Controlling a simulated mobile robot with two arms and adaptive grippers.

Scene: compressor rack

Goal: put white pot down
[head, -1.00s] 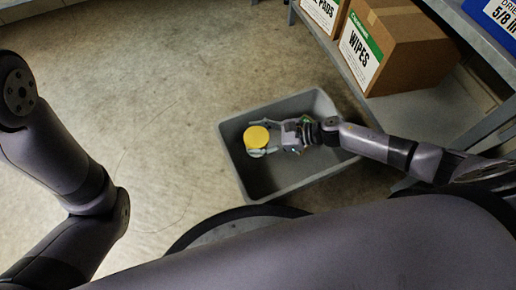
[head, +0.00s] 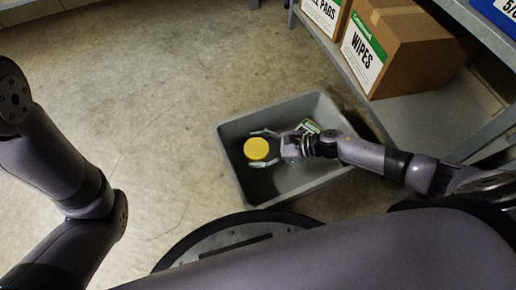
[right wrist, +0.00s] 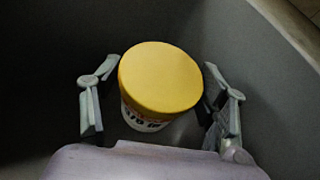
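The white pot with a yellow lid (head: 256,149) is inside the grey bin (head: 302,180), toward its left side. In the right wrist view the pot (right wrist: 160,78) looks upright, with dark print on its white side. My right gripper (head: 257,163) is open, its two fingers spread on either side of the pot. In the right wrist view gaps show between both fingers and the pot. The pot's base is partly hidden. My left arm shows at the left, but its gripper is out of view.
A green-and-white item (head: 309,126) lies in the bin behind my right gripper. A shelf (head: 415,115) at the right holds a cardboard box marked WIPES (head: 400,50) and other boxes. The floor (head: 150,110) left of the bin is clear.

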